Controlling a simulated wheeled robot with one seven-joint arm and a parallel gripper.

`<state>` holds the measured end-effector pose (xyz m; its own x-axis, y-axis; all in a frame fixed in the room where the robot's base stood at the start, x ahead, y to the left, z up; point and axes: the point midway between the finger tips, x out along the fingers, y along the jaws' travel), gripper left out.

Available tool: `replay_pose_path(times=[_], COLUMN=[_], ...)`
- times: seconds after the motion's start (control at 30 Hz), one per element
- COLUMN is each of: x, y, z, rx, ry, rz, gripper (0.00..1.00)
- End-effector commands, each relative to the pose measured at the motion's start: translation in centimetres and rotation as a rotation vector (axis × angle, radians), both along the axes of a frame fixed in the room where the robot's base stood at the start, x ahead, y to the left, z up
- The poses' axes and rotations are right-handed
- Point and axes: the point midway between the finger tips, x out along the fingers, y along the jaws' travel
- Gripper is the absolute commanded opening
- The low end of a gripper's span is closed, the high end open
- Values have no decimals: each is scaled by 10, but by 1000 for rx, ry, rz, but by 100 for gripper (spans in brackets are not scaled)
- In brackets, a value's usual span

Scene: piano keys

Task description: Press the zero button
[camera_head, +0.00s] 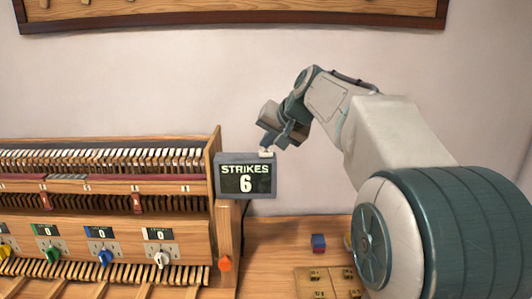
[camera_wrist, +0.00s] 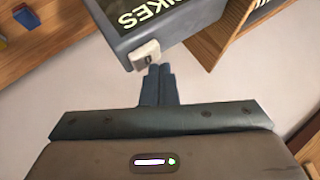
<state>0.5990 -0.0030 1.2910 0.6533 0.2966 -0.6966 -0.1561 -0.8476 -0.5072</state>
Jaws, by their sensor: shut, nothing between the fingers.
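A grey counter box (camera_head: 245,176) stands at the right end of the wooden key machine, with a dark screen reading "STRIKES 6". A small white button (camera_head: 264,154) sits on top of the box; I take it for the zero button. It also shows in the wrist view (camera_wrist: 145,54), on the box's near edge. My gripper (camera_head: 267,147) is shut and empty, its fingers pointing down at the button from above. In the wrist view the closed fingertips (camera_wrist: 160,68) are right beside the button. I cannot tell whether they touch it.
The wooden key machine (camera_head: 228,190) fills the left, with several coloured knobs, including a white one (camera_head: 161,259). An orange knob (camera_head: 225,263) is at its right post. A blue and red block (camera_head: 318,243) and a wooden board (camera_head: 308,286) lie on the table to the right.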

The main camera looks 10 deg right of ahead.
Motion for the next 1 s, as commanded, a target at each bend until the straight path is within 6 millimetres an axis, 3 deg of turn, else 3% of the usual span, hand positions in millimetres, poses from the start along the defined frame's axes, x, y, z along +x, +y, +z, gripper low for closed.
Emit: replay_pose_path(times=[1.0], x=[0], y=[0], z=[-9], rx=[0], ry=[2], rz=[1], gripper=[0])
